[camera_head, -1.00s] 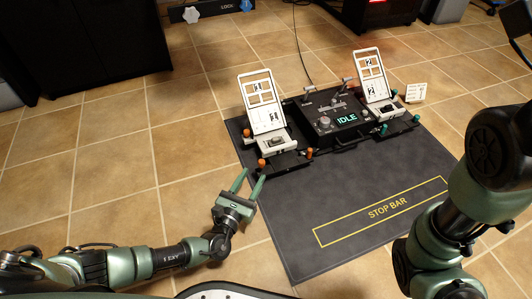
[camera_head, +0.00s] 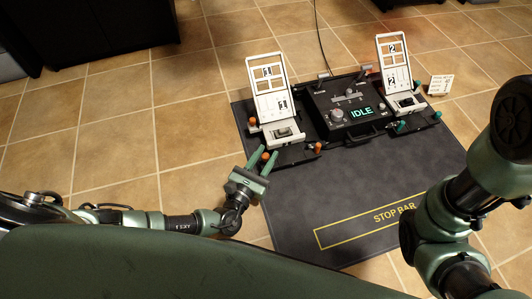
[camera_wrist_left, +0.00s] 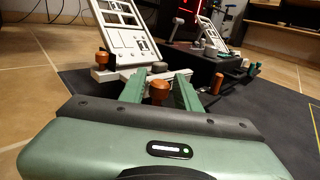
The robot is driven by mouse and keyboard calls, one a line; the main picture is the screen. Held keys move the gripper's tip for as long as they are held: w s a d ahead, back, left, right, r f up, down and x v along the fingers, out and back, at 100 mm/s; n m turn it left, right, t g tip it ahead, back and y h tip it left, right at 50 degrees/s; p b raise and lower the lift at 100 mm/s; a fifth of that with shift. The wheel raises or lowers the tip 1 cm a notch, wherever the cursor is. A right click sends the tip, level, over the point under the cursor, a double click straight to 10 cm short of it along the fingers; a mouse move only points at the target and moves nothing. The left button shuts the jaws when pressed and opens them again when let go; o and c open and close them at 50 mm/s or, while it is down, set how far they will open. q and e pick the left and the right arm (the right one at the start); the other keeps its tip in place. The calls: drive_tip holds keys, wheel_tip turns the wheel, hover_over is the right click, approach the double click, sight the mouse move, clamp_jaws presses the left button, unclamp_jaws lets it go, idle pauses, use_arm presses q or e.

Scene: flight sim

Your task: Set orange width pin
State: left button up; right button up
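The left pedal unit, marked 1 (camera_head: 268,98), has several orange knobs. One orange knob (camera_head: 252,121) is on its left side, one (camera_head: 316,147) at its right, and a front orange knob (camera_head: 265,156) at its near left corner. My left gripper (camera_head: 264,153) is open, with its green fingers on either side of the front knob. In the left wrist view this knob (camera_wrist_left: 158,90) stands between the fingers, with gaps visible. The left-side knob (camera_wrist_left: 102,60) shows beyond the left finger. Which knob is the width pin I cannot tell. My right gripper is out of view.
A small white card (camera_head: 439,85) stands at the right. The dark mat (camera_head: 350,190) is clear in front, around the STOP BAR box.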

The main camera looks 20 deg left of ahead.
use_arm(q)
clamp_jaws()
drive_tip(key=shift+w, duration=0.1)
idle(1.1)
